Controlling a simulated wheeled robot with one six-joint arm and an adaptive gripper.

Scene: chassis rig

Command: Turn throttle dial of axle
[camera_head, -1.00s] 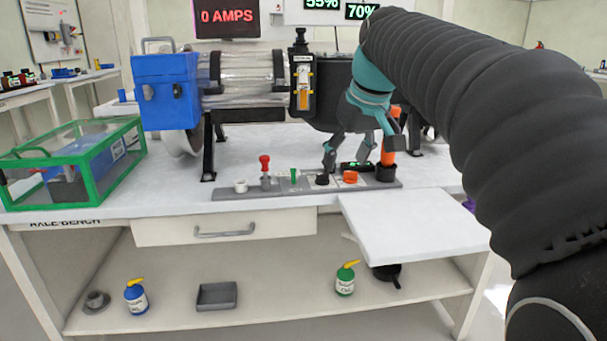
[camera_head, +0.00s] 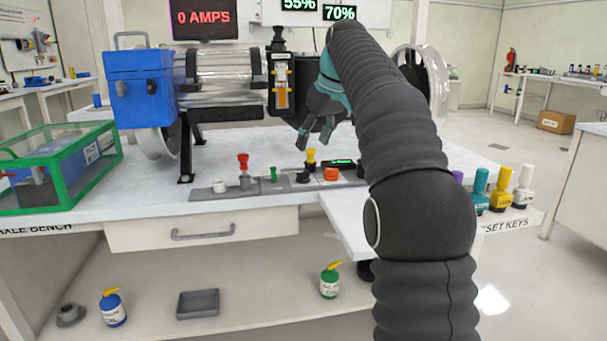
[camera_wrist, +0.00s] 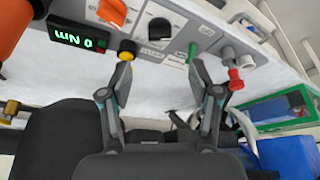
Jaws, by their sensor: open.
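The control strip (camera_head: 215,193) lies along the front of the bench under the axle rig. I cannot read which is labelled throttle. My gripper (camera_head: 314,142) is open and empty, above and behind the strip. In the wrist view the black dial (camera_wrist: 159,29) lies beyond the gap between my spread fingers (camera_wrist: 163,82), apart from them.
A small green display (camera_wrist: 78,38) reads 0 Nm. A large orange handle (camera_wrist: 14,22) stands beside it in the wrist view. The blue box (camera_head: 150,88) and clear axle housing (camera_head: 222,80) stand behind the strip. A green-framed case (camera_head: 60,165) is at left. My arm hides the bench's right side.

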